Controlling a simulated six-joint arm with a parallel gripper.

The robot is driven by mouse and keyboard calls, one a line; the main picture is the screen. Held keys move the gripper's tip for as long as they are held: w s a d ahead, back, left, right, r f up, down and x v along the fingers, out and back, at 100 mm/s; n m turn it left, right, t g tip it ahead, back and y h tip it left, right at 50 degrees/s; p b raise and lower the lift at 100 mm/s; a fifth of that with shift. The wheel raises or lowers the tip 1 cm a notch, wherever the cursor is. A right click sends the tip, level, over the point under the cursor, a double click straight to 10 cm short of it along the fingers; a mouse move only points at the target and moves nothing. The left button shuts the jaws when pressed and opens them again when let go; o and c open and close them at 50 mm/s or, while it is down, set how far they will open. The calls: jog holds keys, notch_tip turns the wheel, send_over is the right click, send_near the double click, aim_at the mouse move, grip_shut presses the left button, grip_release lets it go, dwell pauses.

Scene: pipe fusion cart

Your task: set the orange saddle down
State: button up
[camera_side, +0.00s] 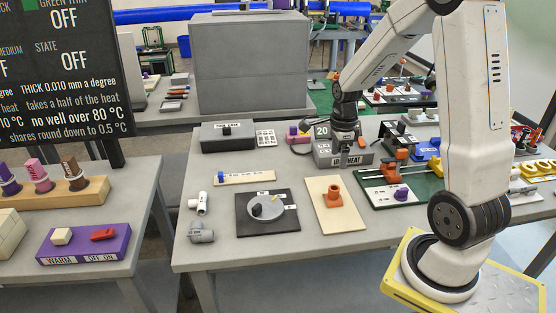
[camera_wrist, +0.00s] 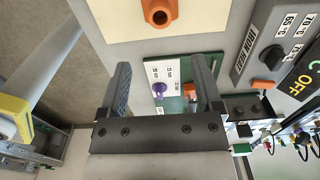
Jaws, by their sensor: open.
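The orange saddle (camera_side: 333,193) stands on a cream board (camera_side: 322,219) in the middle of the table, its short round stub pointing up. In the wrist view the saddle (camera_wrist: 160,12) shows at the top edge, partly cut off, on the same cream board (camera_wrist: 205,18). My gripper (camera_side: 346,138) is above and behind the board, by the grey heater box. In the wrist view my gripper (camera_wrist: 165,72) has its two fingers wide apart with nothing held between them. The gripper is clear of the saddle.
The grey heater box (camera_side: 330,158) is close to my gripper. A green board (camera_side: 425,187) with orange clamp parts and a purple knob (camera_side: 401,195) lies to the right. A black plate (camera_side: 246,228) with a grey disc lies left of the cream board. The table's front edge is bare.

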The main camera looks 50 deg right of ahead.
jog(key=s+a+n+t, duration=0.2)
jog(key=a+n, duration=1.8)
jog(key=n, duration=0.7)
jog(key=shift+s+a+t, duration=0.25)
jog(key=shift+s+t, duration=0.05)
jog(key=shift+s, duration=0.05)
jog(key=shift+c, duration=0.2)
